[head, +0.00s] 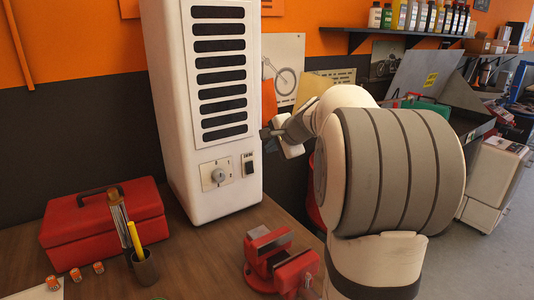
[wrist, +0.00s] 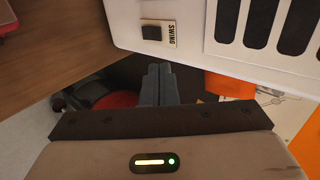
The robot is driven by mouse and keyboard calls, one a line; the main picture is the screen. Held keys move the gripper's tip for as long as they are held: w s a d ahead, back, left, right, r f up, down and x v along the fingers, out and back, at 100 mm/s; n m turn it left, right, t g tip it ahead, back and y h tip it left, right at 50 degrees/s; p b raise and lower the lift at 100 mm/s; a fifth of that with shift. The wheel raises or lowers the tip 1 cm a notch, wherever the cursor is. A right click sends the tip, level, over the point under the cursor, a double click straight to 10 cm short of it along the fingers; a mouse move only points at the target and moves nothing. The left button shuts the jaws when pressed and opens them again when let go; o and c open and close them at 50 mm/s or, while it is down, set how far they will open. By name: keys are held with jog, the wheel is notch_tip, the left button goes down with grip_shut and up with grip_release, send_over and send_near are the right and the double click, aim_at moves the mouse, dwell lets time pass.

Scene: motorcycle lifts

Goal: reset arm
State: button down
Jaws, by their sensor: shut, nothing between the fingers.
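My arm rises on the right of the head view, and my gripper (head: 267,133) points left, close to the right side of the white heater unit (head: 225,130). In the wrist view my gripper (wrist: 160,70) is shut, its two dark fingers together with nothing between them. The white unit, with its swing switch (wrist: 153,33) and dark vent slots, fills the top of that view. The switch also shows in the head view beside a round knob (head: 218,175). I cannot tell whether the fingertips touch the unit.
The wooden bench (head: 195,255) holds a red toolbox (head: 100,220), a dark cup (head: 145,268) with tools, several small orange-and-white items (head: 76,274) and a red vise (head: 275,262). A shelf of bottles (head: 420,32) is on the orange wall. Grey floor lies at the right.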

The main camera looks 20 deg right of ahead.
dwell(0.4)
jog(key=s+a+f+n+g, duration=0.25)
jog(key=s+a+n, duration=0.25)
jog(key=s+a, duration=0.3)
jog(key=s+a+f+n+g, duration=0.2)
jog(key=s+a+f+n, duration=0.3)
jog(key=s, duration=0.4)
jog(key=s+a+f+n+g+h, duration=0.1)
jog(key=s+f+n, duration=0.1)
jog(key=s, duration=0.5)
jog(key=s+a+f+n+g+h, duration=0.1)
jog(key=s+a+f+n, duration=0.1)
jog(key=s, duration=0.6)
jog(key=shift+s+f+n, duration=0.2)
jog(key=shift+f+n, duration=0.65)
jog(key=shift+n, duration=0.05)
